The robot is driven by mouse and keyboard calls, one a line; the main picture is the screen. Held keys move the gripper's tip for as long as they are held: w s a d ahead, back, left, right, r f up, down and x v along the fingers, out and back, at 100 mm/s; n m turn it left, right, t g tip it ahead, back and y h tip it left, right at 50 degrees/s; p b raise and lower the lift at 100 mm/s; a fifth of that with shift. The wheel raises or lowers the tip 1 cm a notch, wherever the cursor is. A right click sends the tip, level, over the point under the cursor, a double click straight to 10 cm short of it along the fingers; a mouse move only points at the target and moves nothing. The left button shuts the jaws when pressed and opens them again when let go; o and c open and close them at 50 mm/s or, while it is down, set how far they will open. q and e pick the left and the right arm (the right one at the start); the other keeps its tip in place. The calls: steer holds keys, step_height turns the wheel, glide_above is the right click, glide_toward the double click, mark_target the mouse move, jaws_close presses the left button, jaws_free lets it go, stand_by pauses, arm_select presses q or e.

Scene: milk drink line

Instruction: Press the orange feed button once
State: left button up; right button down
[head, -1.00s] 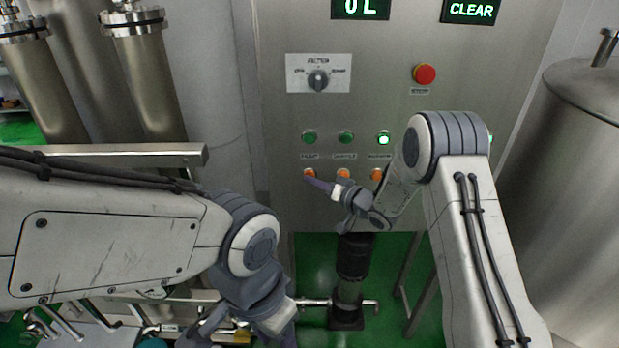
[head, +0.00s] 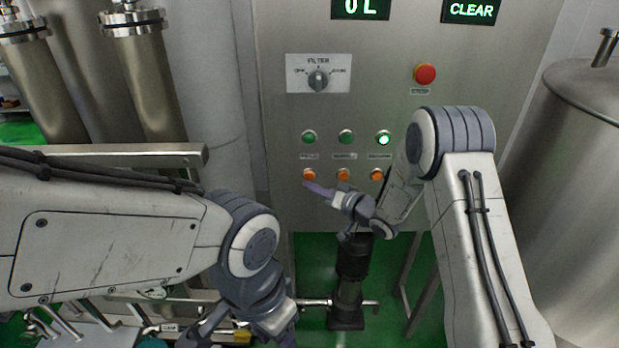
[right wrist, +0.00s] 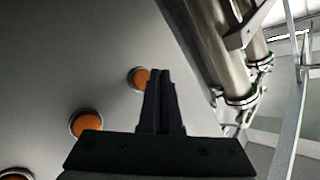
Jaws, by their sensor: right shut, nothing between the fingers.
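A row of orange buttons runs along the lower part of the steel control panel: a left one (head: 309,173), a middle one (head: 343,173) and a right one (head: 377,174). Their labels are too blurred to tell which is feed. My right gripper (head: 309,187) is shut and empty, its tips just below the left orange button. In the right wrist view its shut fingers (right wrist: 161,76) partly cover the farthest orange button (right wrist: 137,78); whether they touch it I cannot tell. My left gripper (head: 237,328) hangs at the bottom, away from the panel, its jaws unclear.
Green lamps (head: 309,137) sit above the orange buttons; the right one (head: 383,137) is lit. A filter knob (head: 318,80) and a red button (head: 424,74) are higher up. Displays read "0 L" and "CLEAR". A steel tank (head: 575,170) stands right, steel cylinders (head: 150,85) left.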

steer(key=shift+s, duration=2.1)
steer(key=s+d+n+g+h+b, duration=0.2)
steer(key=s+g+h, duration=0.3)
steer(key=s, duration=1.4)
steer(key=s+d+n+g+h+b, duration=0.1)
steer(key=s+n+g+h+b, duration=0.2)
steer(key=s, duration=1.5)
steer(key=g+h, duration=0.2)
steer(key=g, duration=0.1)
steer(key=shift+s+d+r+n+g+h, duration=0.2)
steer(key=shift+s+d+n+g+h, duration=0.1)
steer(key=shift+s+d+n, duration=0.1)
